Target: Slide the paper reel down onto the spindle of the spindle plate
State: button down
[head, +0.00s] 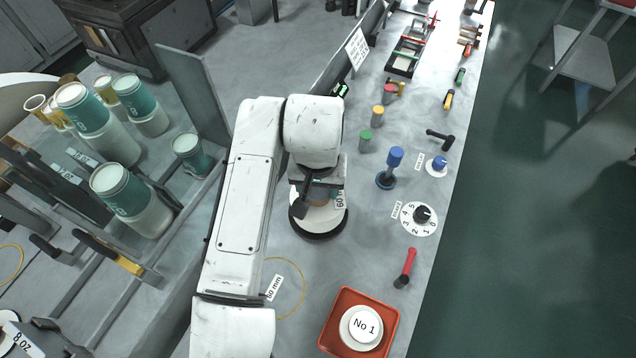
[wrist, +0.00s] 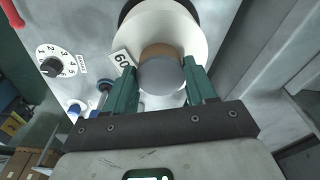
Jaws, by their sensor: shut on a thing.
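The paper reel (head: 318,217) is a white disc below the end of my arm, partly hidden by it. In the wrist view the reel (wrist: 190,35) is a wide white disc with a brown core and a round grey end facing the camera. My gripper (wrist: 160,72) has its two green fingers on either side of that grey end, shut on the reel. The spindle plate (head: 325,235) is a dark round disc under the reel; its dark edge (wrist: 128,10) shows past the reel in the wrist view. The spindle is hidden, and I cannot tell the gap between reel and plate.
A 60 mm label (wrist: 122,62) is beside the reel. A blue-topped post (head: 394,160), a black dial (head: 421,214) and a red-handled lever (head: 404,268) stand to the right. An orange tray (head: 336,310) holds a No 1 roll. Green-banded cups (head: 125,190) stand at left.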

jog(key=shift+f+b, duration=0.5)
jog(key=shift+f, duration=0.5)
dwell(0.5)
grip_release()
dwell(0.4)
jog(key=shift+r+p, duration=1.4)
jog(key=shift+r, duration=0.15)
jog(key=shift+r+p, duration=0.3)
jog(key=shift+r, duration=2.2)
